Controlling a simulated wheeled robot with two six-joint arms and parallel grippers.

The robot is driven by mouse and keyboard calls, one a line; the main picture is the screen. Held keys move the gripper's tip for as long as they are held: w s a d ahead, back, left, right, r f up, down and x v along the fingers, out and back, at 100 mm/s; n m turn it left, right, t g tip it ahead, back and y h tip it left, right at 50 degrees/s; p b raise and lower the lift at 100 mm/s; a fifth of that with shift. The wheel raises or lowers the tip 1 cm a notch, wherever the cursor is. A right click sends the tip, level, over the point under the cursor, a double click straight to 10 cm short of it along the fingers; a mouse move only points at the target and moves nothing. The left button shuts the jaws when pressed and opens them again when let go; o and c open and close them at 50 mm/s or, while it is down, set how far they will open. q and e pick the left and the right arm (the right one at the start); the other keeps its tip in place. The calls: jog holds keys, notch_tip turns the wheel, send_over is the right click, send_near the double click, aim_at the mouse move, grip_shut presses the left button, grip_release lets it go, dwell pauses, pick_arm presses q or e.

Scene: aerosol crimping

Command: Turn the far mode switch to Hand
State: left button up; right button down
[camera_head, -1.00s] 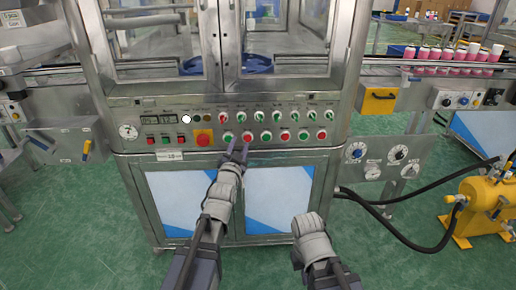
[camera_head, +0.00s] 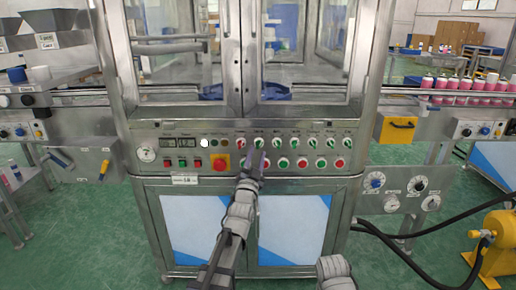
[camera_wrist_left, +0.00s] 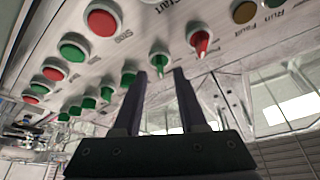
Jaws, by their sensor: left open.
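My left gripper (camera_head: 257,158) is open in front of the switch panel (camera_head: 151,136) on the steel cabinet. In the left wrist view its two fingers (camera_wrist_left: 160,72) stand on either side of a green-handled rotary switch (camera_wrist_left: 159,62), and I cannot tell whether they touch it. A red-handled switch (camera_wrist_left: 200,41) is beside it, outside the fingers. In the head view the red switch (camera_head: 241,142) is at the left end of the upper row, and green switches (camera_head: 294,142) run to its right. The labels are too small to tell which is the far mode switch. My right gripper is out of view.
A lower row of red and green push buttons (camera_head: 319,162) lies below the switches. A red emergency button on a yellow plate (camera_head: 220,162) is at the left. A gauge (camera_head: 147,155) is farther left. Black hoses (camera_head: 400,245) and a yellow machine (camera_head: 497,243) are at the right.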

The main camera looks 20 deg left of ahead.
aim_at(259, 145)
pick_arm(q)
jog(key=x, duration=0.3)
jog(key=shift+s, duration=0.1)
jog(key=shift+c, duration=0.3)
grip_shut()
